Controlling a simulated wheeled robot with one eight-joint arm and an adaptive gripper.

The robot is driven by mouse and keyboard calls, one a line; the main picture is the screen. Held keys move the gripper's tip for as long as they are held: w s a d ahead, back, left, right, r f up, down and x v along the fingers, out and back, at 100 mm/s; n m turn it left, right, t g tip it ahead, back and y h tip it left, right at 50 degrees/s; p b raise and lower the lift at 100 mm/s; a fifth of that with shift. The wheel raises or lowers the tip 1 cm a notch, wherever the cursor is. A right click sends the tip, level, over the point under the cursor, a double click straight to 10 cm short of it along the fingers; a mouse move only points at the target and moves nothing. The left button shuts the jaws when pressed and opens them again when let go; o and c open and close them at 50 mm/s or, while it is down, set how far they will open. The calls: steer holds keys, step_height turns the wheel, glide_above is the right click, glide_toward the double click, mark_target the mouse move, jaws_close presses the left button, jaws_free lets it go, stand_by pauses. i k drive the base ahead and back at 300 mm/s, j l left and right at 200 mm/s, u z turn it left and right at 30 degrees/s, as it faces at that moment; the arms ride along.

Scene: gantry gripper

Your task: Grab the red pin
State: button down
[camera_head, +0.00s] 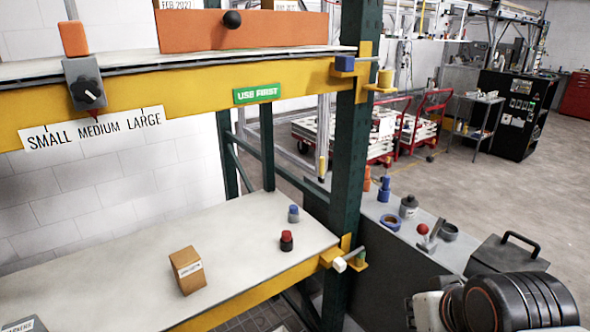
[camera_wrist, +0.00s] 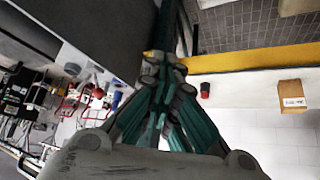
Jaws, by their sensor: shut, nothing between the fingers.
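A small dark piece with a red top (camera_head: 286,240), likely the red pin, stands upright on the lower shelf, near its right front edge. It also shows in the wrist view (camera_wrist: 205,89), right of my gripper. My gripper (camera_wrist: 162,65) is shut and empty in the wrist view, apart from the red-topped piece. Its fingers come together in front of the green post. In the head view only part of my arm shows at the lower right.
A brown box (camera_head: 188,270) and a blue-topped piece (camera_head: 293,214) stand on the lower shelf (camera_head: 235,240). A green post (camera_head: 350,150) rises between this shelf and a grey bench (camera_head: 400,235) with several small items. The yellow upper shelf beam (camera_head: 200,85) hangs above.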

mark_target(286, 235)
steer(key=i+l+u, duration=0.1)
steer(key=l, duration=0.25)
steer(key=i+l+u, duration=0.25)
steer(key=i+l, duration=0.15)
steer(key=l, duration=0.3)
